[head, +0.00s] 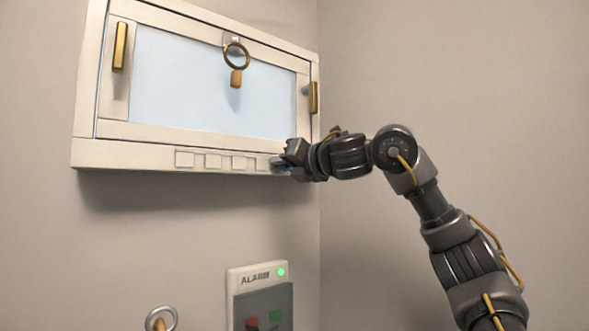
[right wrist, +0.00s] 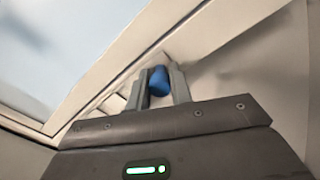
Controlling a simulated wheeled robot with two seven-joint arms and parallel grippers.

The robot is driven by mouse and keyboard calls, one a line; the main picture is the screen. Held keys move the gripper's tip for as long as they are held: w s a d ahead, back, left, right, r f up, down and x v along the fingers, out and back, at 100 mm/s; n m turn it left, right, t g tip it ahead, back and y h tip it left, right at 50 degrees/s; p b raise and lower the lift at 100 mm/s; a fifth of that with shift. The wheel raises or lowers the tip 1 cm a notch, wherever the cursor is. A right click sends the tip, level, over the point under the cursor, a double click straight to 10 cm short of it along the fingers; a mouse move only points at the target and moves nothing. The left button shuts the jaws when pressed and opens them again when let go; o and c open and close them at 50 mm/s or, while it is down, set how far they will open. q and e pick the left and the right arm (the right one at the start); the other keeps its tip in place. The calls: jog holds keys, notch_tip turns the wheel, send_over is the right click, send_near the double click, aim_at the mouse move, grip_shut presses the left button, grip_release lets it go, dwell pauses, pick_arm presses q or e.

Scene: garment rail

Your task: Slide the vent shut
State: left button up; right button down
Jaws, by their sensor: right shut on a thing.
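The vent (head: 226,162) is a row of several pale square tiles along the bottom rail of the window frame. In the right wrist view the vent squares (right wrist: 114,103) show beside the fingers. A blue knob (head: 284,166) sits at the right end of the row. My right gripper (head: 285,163) is at this knob and hides part of it. In the right wrist view my right gripper (right wrist: 161,85) has its two grey fingers on either side of the blue knob (right wrist: 159,80), shut on it. My left gripper is not in view.
The window (head: 215,80) has brass handles at left (head: 120,46) and right (head: 314,97). A ring with a tan tag (head: 237,77) hangs in front of the pane. Below are an alarm box (head: 257,281) with a green light and a wall ring (head: 161,319). A wall corner is close right.

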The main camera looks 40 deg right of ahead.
jog(key=shift+a, duration=0.4)
jog(key=c, duration=1.5)
grip_release()
jog(key=shift+d, duration=0.1)
jog(key=shift+o, duration=1.1)
jog(key=shift+a, duration=0.3)
jog(key=s+b, duration=0.5)
jog(key=s, duration=0.5)
jog(key=shift+s+d+b, duration=0.1)
jog(key=shift+s+b, duration=0.2)
jog(key=shift+s, duration=0.05)
